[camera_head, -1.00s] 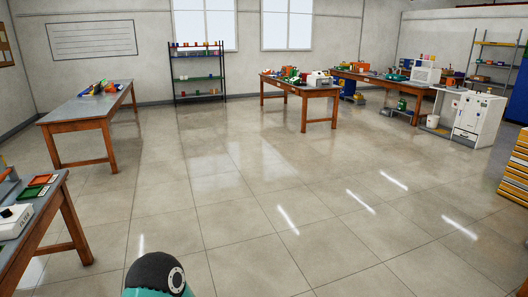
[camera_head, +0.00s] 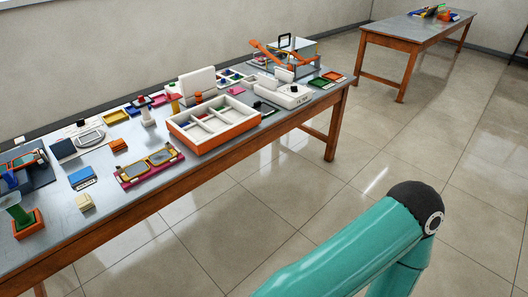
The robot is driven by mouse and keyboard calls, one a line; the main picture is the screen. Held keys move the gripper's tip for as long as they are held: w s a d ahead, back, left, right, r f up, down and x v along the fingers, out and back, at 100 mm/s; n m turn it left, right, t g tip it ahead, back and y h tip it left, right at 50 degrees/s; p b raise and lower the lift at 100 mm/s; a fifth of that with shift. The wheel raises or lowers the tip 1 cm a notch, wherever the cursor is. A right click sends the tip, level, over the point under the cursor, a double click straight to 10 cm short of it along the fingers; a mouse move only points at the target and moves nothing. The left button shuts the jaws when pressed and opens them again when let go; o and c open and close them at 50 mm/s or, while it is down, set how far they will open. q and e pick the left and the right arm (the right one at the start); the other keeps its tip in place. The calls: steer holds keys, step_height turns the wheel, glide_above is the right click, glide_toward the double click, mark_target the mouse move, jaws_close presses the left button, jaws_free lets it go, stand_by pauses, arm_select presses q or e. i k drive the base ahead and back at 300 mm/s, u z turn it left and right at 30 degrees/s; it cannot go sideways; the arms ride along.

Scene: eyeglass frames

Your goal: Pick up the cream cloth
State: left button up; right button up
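A small cream item (camera_head: 85,202), which looks like a folded cloth, lies on the near left part of the workbench (camera_head: 160,196), close to its front edge. It sits just in front of a blue box (camera_head: 82,178). At this size I cannot be sure that it is cloth. A teal link of my own arm crosses the lower right, away from the bench. Neither of my grippers is in view.
An orange-and-white divided tray (camera_head: 213,123) stands mid-bench. A frame fixture with two lenses (camera_head: 149,166) lies right of the cream item. A green funnel-like piece on an orange base (camera_head: 27,222) stands left. The floor before the bench is clear.

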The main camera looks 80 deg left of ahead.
mark_target(84, 202)
steer(key=z, duration=0.3)
steer(key=i, duration=0.2)
steer(key=u, duration=3.1)
steer(key=i, duration=0.3)
steer(key=u, duration=1.8)
steer(key=k, duration=0.6)
steer(key=u, duration=0.5)
steer(key=i, duration=1.65)
steer(key=z, duration=0.45)
